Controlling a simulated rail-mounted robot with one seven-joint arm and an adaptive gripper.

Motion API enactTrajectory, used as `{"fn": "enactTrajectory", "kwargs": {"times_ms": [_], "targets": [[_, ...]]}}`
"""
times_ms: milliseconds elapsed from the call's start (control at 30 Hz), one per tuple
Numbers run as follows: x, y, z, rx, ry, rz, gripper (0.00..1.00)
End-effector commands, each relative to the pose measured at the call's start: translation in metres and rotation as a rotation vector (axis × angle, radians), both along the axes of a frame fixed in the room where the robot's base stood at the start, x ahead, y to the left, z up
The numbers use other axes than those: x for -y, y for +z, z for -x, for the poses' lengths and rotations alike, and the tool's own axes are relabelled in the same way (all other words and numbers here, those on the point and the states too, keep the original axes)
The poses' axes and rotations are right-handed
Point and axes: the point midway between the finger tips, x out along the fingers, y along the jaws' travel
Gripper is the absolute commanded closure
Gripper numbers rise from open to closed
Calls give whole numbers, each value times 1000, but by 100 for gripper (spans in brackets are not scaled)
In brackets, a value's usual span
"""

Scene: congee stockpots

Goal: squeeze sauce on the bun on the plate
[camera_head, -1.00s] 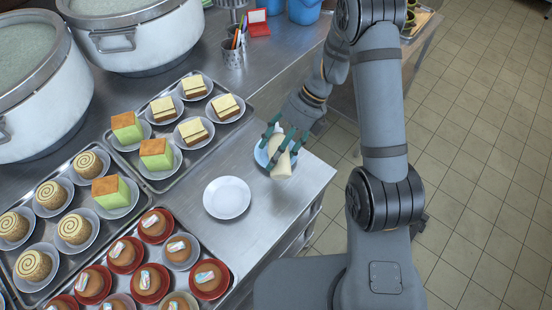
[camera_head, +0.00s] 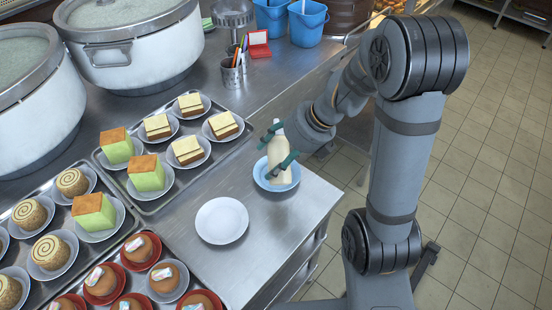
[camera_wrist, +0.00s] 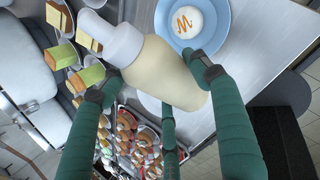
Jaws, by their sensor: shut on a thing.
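My gripper (camera_head: 277,149), with dark green fingers, is shut on a cream sauce bottle (camera_head: 278,152). The bottle looks about upright in the head view, its narrow white top upward, in front of the blue plate (camera_head: 259,181). In the wrist view, the bottle (camera_wrist: 165,75) lies across the picture between the fingers (camera_wrist: 160,88), white cap at upper left. The blue plate (camera_wrist: 222,22) there holds a round white bun (camera_wrist: 181,18) with an orange zigzag of sauce on top. The bottle and fingers hide the bun in the head view.
An empty white plate (camera_head: 222,220) stands left of the blue plate on the steel counter (camera_head: 262,240). Trays of cakes and buns on small plates fill the left. Large pots (camera_head: 130,45), a utensil cup (camera_head: 232,72) and blue buckets (camera_head: 306,22) stand behind.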

Motion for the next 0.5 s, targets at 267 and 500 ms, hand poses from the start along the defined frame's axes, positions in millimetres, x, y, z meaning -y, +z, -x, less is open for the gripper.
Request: {"fn": "enactTrajectory", "kwargs": {"times_ms": [267,500], "targets": [[0,-3,6,33,68,-4,50],[2,-9,23,160,304,-35,50]]}}
